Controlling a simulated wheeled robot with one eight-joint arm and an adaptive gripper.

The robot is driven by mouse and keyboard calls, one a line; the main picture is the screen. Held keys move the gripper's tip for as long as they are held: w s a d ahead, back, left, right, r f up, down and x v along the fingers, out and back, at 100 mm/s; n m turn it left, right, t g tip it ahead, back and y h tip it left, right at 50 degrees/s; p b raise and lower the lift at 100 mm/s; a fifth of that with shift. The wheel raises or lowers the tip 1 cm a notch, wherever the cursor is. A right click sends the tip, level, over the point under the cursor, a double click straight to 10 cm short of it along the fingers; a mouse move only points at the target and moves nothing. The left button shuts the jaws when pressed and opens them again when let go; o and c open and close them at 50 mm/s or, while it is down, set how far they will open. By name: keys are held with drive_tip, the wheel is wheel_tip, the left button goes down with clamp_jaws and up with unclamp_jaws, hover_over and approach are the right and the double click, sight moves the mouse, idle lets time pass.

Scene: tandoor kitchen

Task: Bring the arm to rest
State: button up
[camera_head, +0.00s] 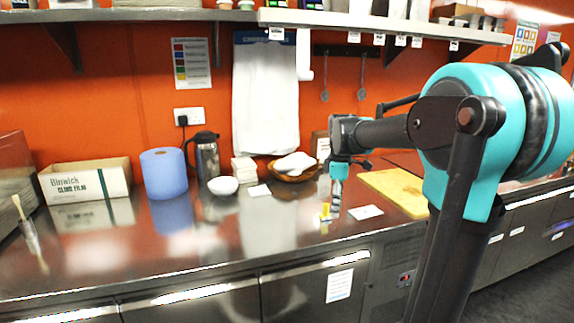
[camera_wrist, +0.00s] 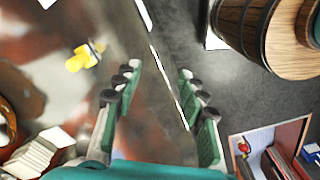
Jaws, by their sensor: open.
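My gripper (camera_head: 336,208) hangs from my arm on the right side of the head view, pointing down over the steel counter (camera_head: 180,250) near its front edge. In the wrist view its two fingers (camera_wrist: 158,82) stand well apart, with nothing between them. The arm reaches out to the left from its teal shoulder, with the forearm roughly level. A small yellow object (camera_head: 326,211) is on the counter just left of the fingers; it also shows in the wrist view (camera_wrist: 80,61), apart from them. I cannot tell the fingertips' exact height above the counter.
A cutting board (camera_head: 397,188) and a white card (camera_head: 365,212) lie right of the gripper. Behind it are a brown bowl (camera_head: 283,174) and a white bowl (camera_head: 223,186). The wrist view shows a wooden barrel (camera_wrist: 243,28) and an open box (camera_wrist: 262,137) beyond the counter edge.

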drive_tip(key=s+d+f+m+t, duration=0.1)
drive_tip(key=s+f+m, duration=0.6)
drive_tip(key=s+f, duration=0.2)
drive_tip(key=s+d+f+m+t, duration=0.2)
drive_tip(key=s+f+m, duration=0.5)
drive_tip(key=s+f, duration=0.3)
drive_tip(key=shift+s+d+f+t, duration=0.2)
drive_tip(key=shift+s+d+t, duration=0.05)
drive_tip(key=shift+d+t, duration=0.05)
